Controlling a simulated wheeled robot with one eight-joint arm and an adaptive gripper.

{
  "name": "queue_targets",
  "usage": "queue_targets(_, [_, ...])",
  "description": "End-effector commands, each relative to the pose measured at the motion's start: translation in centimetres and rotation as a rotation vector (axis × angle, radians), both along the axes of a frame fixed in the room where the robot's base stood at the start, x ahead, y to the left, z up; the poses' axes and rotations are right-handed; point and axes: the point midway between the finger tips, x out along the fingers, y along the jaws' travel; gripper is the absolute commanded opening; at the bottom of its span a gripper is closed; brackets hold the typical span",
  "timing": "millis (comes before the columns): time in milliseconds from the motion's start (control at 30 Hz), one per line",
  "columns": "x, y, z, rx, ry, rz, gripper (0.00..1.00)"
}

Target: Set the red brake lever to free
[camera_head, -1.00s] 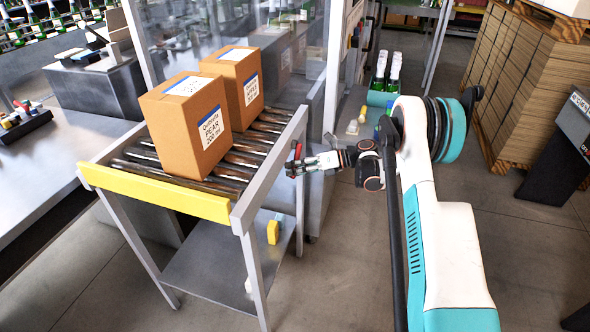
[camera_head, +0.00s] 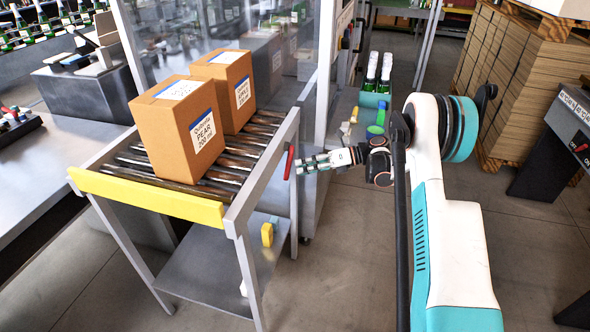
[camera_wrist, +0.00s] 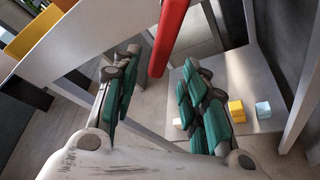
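The red brake lever (camera_head: 289,162) hangs at the right side rail of the roller conveyor in the head view, its lower end pointing down. In the wrist view the red lever (camera_wrist: 168,35) comes down from the top, in front of the gap between my fingers. My gripper (camera_head: 300,164) is just right of the lever in the head view. In the wrist view my gripper (camera_wrist: 163,68) has its two teal-padded fingers spread apart with nothing clamped between them. No contact with the lever is visible.
Two cardboard boxes (camera_head: 178,125) stand on the conveyor rollers, behind a yellow end bar (camera_head: 150,197). A yellow block (camera_head: 267,234) sits on the lower shelf (camera_wrist: 262,85). A dark console with a red handle (camera_head: 581,148) stands far right. The floor in front is clear.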

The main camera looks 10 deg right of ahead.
Motion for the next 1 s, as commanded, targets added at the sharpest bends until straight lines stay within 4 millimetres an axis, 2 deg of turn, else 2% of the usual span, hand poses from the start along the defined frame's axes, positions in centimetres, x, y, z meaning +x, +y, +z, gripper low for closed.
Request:
queue_targets(200, [-0.4,-1.5,0.4,0.000,0.001,0.000,0.40])
queue_targets(467, [-0.4,-1.6,0.5,-0.001,0.000,0.001,0.40])
queue_targets(500, [-0.4,-1.6,0.5,-0.001,0.000,0.001,0.38])
queue_targets(633, [-0.4,-1.7,0.3,-0.008,-0.034,-0.001,0.08])
queue_targets(667, [-0.5,-1.8,0.2,-0.014,-0.058,-0.003,0.01])
queue_targets(700, [-0.4,-1.9,-0.1,-0.027,-0.103,-0.006,0.00])
queue_targets(767, [-0.5,-2.1,-0.5,-0.053,-0.196,-0.011,0.00])
queue_targets(1000, [-0.8,-3.5,-2.6,-0.263,-0.717,-0.033,0.00])
